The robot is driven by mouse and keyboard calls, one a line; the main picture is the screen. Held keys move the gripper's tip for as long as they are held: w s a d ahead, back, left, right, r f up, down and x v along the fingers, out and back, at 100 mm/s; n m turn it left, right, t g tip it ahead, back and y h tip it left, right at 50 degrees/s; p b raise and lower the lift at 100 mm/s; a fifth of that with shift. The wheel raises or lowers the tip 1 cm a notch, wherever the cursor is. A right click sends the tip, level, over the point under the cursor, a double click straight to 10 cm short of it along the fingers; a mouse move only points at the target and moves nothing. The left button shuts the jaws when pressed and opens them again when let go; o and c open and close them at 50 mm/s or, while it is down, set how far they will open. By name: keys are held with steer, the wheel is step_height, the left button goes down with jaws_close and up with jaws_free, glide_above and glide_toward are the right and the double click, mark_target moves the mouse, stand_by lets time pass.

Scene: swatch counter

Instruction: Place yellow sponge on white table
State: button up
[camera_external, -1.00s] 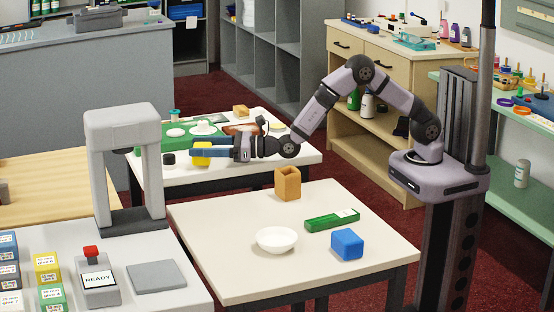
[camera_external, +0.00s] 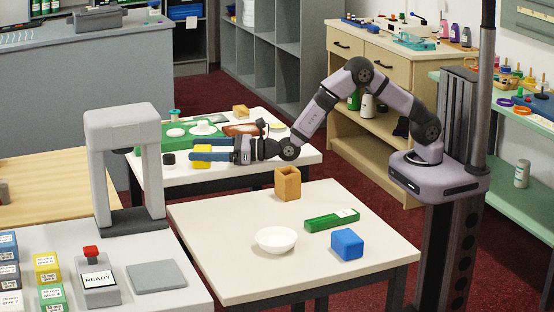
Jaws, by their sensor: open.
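The yellow sponge (camera_external: 202,163) sits at the front part of the farther white table (camera_external: 290,170), partly hidden by my gripper. My gripper (camera_external: 212,156) reaches in from the right, low and level, with its blue fingers at the sponge. The fingers are open; whether they touch the sponge cannot be told. A nearer white table (camera_external: 215,262) stands in front.
A dark round item (camera_external: 168,159) lies left of the sponge. A grey press frame (camera_external: 122,120) stands at left.

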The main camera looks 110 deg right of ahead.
steer(key=shift+r, duration=0.25)
steer(key=shift+s+a+f, duration=0.1)
steer(key=shift+s+f, duration=0.05)
steer(key=shift+s, duration=0.1)
steer(key=b+v, duration=0.1)
steer(key=v, duration=1)
steer(key=shift+s+a+b, duration=0.1)
steer(key=shift+s+b, duration=0.1)
steer(key=shift+b, duration=0.1)
